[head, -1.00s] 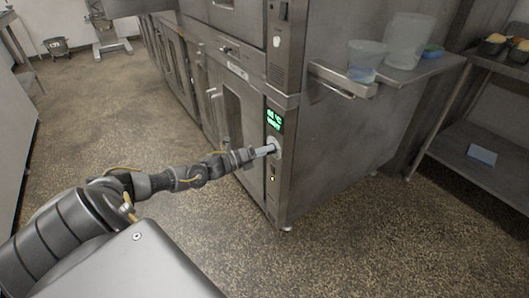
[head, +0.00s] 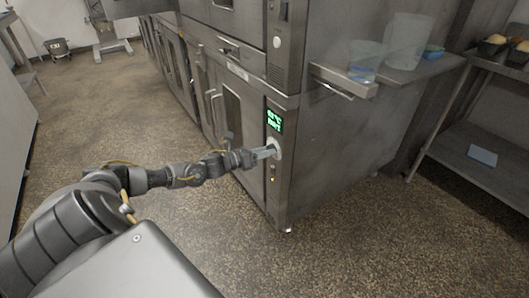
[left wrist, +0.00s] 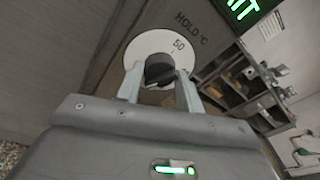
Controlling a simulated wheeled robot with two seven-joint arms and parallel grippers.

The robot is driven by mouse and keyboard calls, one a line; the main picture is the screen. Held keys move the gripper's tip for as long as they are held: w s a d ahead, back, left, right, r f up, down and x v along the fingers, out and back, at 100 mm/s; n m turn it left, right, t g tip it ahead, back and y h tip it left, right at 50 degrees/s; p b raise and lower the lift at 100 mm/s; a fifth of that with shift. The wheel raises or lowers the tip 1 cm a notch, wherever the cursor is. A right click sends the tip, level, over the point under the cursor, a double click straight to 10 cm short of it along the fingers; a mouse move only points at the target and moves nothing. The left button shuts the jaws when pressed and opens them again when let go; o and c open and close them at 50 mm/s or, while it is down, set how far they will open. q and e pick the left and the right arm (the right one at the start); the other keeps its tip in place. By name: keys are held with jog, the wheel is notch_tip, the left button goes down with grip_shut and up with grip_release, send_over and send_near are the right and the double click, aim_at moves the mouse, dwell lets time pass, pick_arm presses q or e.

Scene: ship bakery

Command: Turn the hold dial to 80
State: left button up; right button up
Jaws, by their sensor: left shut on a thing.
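The hold dial (head: 277,145) is on the narrow control strip at the front corner of the steel oven. In the left wrist view it is a white disc (left wrist: 142,46) with a dark knob (left wrist: 158,66) at its centre. "HOLD °C" is printed beside it, and the number 50 shows on the disc's upper right. Other numbers are hidden or out of sight. My left gripper (head: 268,152) is shut on the knob, with one finger on each side in the left wrist view (left wrist: 160,80). My right gripper is not in view.
A green-lit display (head: 274,121) is above the dial, and a small orange light (head: 272,179) is below it. A steel side shelf (head: 405,72) holds clear tubs (head: 408,42). A rack (head: 480,155) stands at the right. The floor (head: 370,240) in front is clear.

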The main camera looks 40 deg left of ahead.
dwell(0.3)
pick_arm(q)
jog(key=o, duration=1)
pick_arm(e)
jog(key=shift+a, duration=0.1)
pick_arm(q)
jog(key=shift+p+v, duration=0.55)
jog(key=shift+v, duration=4.85)
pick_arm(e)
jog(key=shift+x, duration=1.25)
pick_arm(q)
jog(key=shift+f, duration=0.1)
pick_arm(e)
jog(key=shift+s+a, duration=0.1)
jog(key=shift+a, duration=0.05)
